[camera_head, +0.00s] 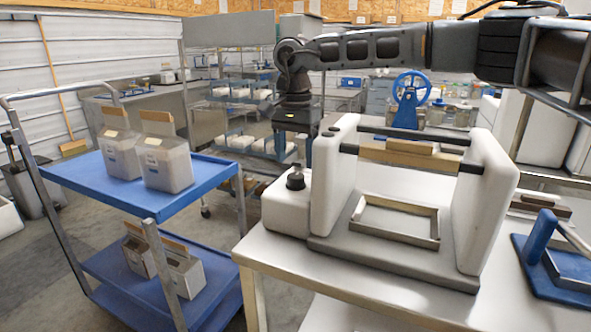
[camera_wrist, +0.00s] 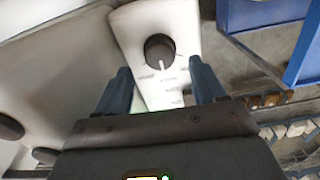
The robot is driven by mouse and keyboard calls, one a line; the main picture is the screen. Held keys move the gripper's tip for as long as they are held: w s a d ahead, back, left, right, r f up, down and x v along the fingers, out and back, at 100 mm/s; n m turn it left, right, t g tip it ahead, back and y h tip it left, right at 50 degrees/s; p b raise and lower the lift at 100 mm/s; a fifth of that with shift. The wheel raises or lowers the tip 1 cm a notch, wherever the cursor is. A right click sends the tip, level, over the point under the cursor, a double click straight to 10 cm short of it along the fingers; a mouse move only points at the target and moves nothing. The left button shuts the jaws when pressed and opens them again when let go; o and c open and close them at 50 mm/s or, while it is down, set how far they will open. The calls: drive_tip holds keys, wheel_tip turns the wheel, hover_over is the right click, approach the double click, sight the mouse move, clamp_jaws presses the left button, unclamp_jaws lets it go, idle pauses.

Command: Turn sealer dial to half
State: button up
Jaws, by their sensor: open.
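The sealer (camera_head: 335,190) stands on the metal table, with two white side plates, dark crossbars and a rectangular frame on its grey base. Its dial is a dark knob (camera_head: 295,179) on top of the white box (camera_head: 287,208) at the sealer's left. In the wrist view the dial (camera_wrist: 160,50) is round and dark with a pale pointer line, with small marks printed on the white face below it. My gripper (camera_wrist: 160,82) is open, its two blue fingers apart with the dial ahead of the gap between them. Nothing is held. In the head view my gripper (camera_head: 307,150) hangs above and behind the dial.
A blue cart (camera_head: 205,195) with substrate bags (camera_head: 165,165) on its top shelf stands left of the table (camera_head: 300,275). A blue fixture (camera_head: 550,255) sits at the table's right. Shelving with white boxes is behind. A floor gap separates cart and table.

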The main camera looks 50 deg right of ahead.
drive_tip(key=shift+r, duration=1.35)
